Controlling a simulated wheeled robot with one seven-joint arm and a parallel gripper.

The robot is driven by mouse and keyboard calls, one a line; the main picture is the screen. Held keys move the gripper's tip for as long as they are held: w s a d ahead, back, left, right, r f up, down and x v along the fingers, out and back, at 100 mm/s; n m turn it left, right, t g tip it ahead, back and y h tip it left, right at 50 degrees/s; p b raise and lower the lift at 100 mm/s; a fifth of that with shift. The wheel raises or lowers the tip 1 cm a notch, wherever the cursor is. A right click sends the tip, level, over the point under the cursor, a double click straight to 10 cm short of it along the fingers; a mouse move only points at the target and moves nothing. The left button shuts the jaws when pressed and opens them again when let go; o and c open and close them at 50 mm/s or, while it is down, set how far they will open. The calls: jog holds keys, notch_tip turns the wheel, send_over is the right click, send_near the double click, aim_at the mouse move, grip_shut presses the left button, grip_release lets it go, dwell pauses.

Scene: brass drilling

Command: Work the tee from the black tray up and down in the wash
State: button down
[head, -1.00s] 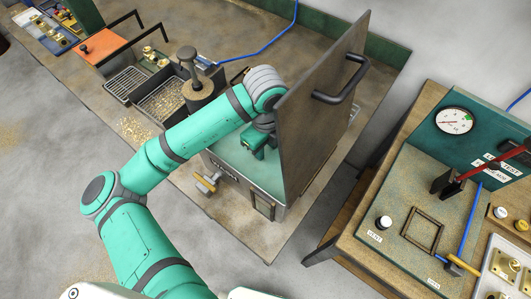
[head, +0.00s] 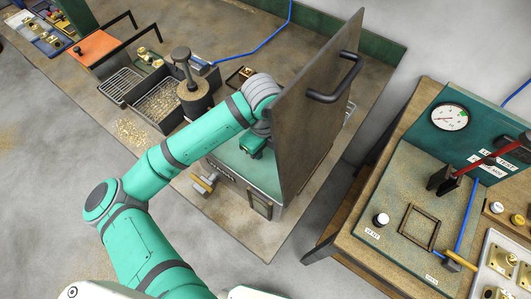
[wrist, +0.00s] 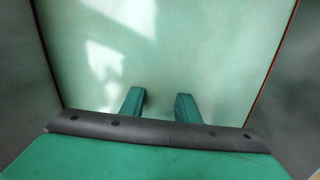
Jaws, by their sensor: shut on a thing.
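The wash is a metal tank with pale green liquid (head: 236,158), its tall lid (head: 317,110) standing open on the right. My gripper (head: 254,148) reaches down into the tank beside the lid. In the wrist view, my two green fingers (wrist: 160,106) point down into the green wash (wrist: 220,60), a small gap showing between them. The finger ends fade into the liquid, and the tee in their grip is hidden from both views.
A brass-handled valve (head: 205,183) sticks out from the tank front. Left of it stand a chip bin (head: 160,104) and an orange-topped stand (head: 98,46). A test bench with a gauge (head: 449,117) is on the right, with bare floor between.

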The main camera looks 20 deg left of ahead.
jog(key=shift+a+r, duration=0.1)
jog(key=shift+a, duration=0.05)
jog(key=shift+s+a+r, duration=0.1)
jog(key=shift+a+r, duration=0.05)
jog(key=shift+r, duration=1)
jog(key=shift+f, duration=0.15)
jog(key=shift+f, duration=0.45)
jog(key=shift+d+f, duration=0.2)
jog(key=shift+f, duration=0.4)
